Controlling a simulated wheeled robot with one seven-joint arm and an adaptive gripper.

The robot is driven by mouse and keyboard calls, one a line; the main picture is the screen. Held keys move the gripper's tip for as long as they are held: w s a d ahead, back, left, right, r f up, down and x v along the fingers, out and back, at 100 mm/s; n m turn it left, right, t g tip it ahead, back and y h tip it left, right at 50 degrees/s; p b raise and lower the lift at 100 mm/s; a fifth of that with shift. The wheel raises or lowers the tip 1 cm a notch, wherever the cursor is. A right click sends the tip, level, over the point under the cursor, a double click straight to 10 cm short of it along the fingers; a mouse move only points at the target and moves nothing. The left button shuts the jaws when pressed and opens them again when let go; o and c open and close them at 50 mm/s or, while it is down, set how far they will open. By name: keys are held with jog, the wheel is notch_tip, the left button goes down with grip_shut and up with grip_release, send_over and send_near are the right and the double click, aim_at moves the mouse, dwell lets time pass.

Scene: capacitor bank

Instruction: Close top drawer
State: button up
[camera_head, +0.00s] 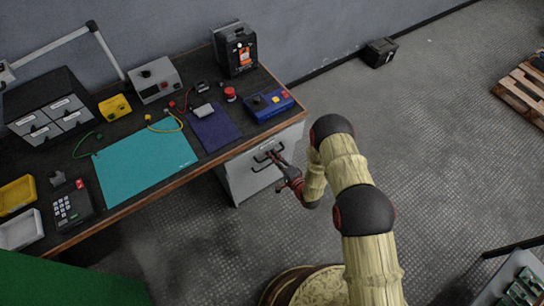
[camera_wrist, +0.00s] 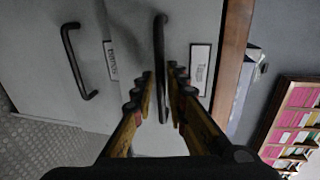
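The grey drawer cabinet (camera_head: 240,175) stands under the right end of the workbench. In the wrist view, the top drawer front (camera_wrist: 180,30) lies nearest the brown bench edge and carries a white label (camera_wrist: 200,70). Its black bar handle (camera_wrist: 161,30) runs between my gripper's fingers. My gripper (camera_wrist: 160,75) has its fingers apart on either side of this handle, with no clear contact. In the head view, my gripper (camera_head: 280,164) is at the cabinet front. The lower drawer's handle (camera_wrist: 75,60) is to the left in the wrist view. I cannot tell how far the top drawer stands out.
The workbench edge (camera_head: 190,172) runs just above the cabinet. On the bench are a blue control box (camera_head: 268,105), a teal mat (camera_head: 145,165) and a purple mat (camera_head: 212,128). Open floor (camera_head: 440,130) lies right of my arm. A pallet (camera_head: 525,88) stands at far right.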

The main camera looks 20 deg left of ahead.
aim_at(267, 150)
jog(key=shift+w+a+f, duration=0.1)
jog(key=shift+w+a, duration=0.3)
jog(key=shift+a, duration=0.05)
grip_shut()
dwell(0.5)
jog(key=b+x, duration=0.1)
jog(key=x, duration=0.1)
jog(key=b+x, duration=0.1)
jog(key=x, duration=0.1)
jog(key=shift+w+a+r, duration=0.1)
jog(key=shift+a+r, duration=0.1)
jog(key=shift+w+r, duration=0.15)
jog(key=shift+r, duration=0.05)
grip_release()
jog(key=shift+a, duration=0.15)
